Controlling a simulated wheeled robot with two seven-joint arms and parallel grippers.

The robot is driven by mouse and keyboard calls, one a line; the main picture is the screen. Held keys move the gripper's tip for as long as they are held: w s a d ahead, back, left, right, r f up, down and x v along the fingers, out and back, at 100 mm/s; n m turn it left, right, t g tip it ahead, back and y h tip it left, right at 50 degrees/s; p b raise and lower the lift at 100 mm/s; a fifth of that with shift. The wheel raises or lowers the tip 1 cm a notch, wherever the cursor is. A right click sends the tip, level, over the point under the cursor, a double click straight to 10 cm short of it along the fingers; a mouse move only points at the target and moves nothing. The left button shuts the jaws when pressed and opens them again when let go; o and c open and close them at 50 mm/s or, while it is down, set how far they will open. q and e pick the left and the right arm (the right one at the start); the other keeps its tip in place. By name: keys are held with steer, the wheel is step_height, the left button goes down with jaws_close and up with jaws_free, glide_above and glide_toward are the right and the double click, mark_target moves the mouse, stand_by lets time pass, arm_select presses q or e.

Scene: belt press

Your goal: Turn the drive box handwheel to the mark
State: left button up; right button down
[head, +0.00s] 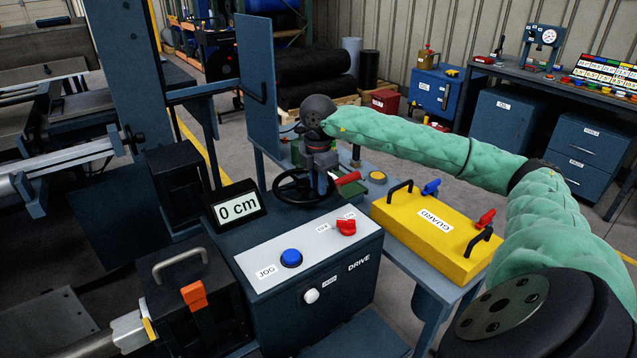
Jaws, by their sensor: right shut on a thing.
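The drive box (330,268) stands in the lower middle, dark blue with a pale top panel. Its black handwheel (284,192) lies at the back of the box top. My right gripper (321,188) reaches down from above onto the right side of the wheel and is shut on it. The gripper hides part of the rim, and I cannot make out the mark. A red handle (347,178) shows just right of the fingers. My left gripper is not in view.
The box top carries a blue JOG button (291,258) and a red switch (346,227). A yellow guard (425,231) with black handles lies on the bench to the right, under my right arm. A blue upright panel (261,92) stands behind the wheel.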

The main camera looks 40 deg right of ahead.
steer(key=c, duration=1.2)
jaws_free()
steer(key=shift+c, duration=0.2)
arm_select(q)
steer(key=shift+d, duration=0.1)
arm_select(e)
step_height(320, 180, up, 7)
steer(key=shift+f+b, duration=0.15)
steer(key=shift+b, duration=0.45)
steer(key=shift+r, duration=0.5)
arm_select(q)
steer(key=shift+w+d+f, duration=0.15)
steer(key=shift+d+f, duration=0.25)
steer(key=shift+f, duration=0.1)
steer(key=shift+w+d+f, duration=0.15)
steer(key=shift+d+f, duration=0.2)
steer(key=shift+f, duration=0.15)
arm_select(e)
steer(key=shift+r, duration=0.1)
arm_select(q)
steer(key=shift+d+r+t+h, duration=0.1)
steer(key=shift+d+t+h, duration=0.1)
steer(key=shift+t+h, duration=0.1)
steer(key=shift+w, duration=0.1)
